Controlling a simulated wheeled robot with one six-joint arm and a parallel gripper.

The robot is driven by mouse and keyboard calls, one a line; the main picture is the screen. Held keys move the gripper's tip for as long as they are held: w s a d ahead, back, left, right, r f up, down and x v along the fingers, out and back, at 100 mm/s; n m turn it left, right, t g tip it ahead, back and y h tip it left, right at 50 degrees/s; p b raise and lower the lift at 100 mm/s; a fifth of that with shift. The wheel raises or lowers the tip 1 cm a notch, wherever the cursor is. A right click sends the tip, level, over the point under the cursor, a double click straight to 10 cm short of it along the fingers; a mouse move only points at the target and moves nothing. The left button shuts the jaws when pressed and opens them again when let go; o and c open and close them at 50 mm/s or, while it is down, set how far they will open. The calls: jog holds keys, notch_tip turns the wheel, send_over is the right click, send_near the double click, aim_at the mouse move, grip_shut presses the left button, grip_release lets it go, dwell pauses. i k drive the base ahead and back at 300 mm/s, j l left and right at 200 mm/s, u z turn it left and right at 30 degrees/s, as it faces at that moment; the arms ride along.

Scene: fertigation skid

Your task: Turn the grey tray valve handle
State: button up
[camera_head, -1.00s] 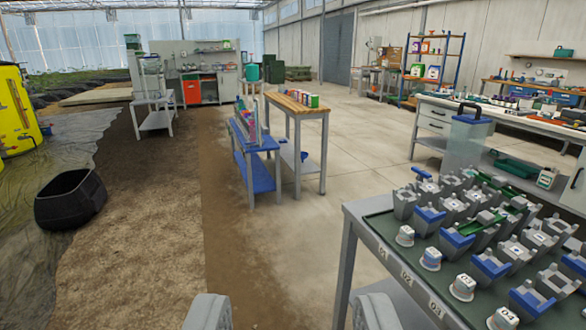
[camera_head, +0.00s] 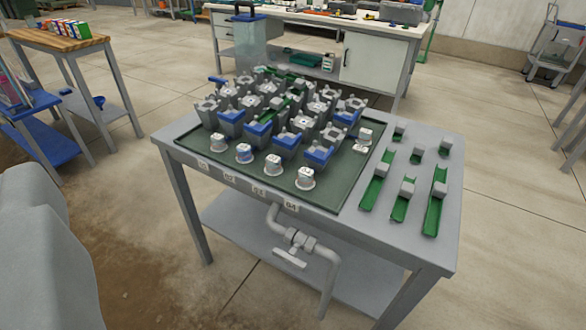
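The grey tray valve handle (camera_head: 290,258) is a short, light grey lever. It sits on a grey valve body (camera_head: 300,240) in a bent grey pipe (camera_head: 325,255) below the front edge of the tray table. The handle slants slightly down to the right, and nothing touches it. My gripper's fingertips cannot be made out in the current view. A large grey rounded part of my own body fills the lower left.
The grey table (camera_head: 420,250) carries a dark green tray (camera_head: 330,190) with several pots and numbered cups. Green channels (camera_head: 400,205) lie at its right. A lower shelf (camera_head: 345,275) is behind the pipe. Open floor (camera_head: 510,200) lies to the right; a wooden-topped table (camera_head: 60,42) stands far left.

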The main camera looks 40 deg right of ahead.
aim_at(289, 258)
jog(key=k+z, duration=0.1)
jog(key=z, duration=0.7)
jog(key=k+j, duration=0.05)
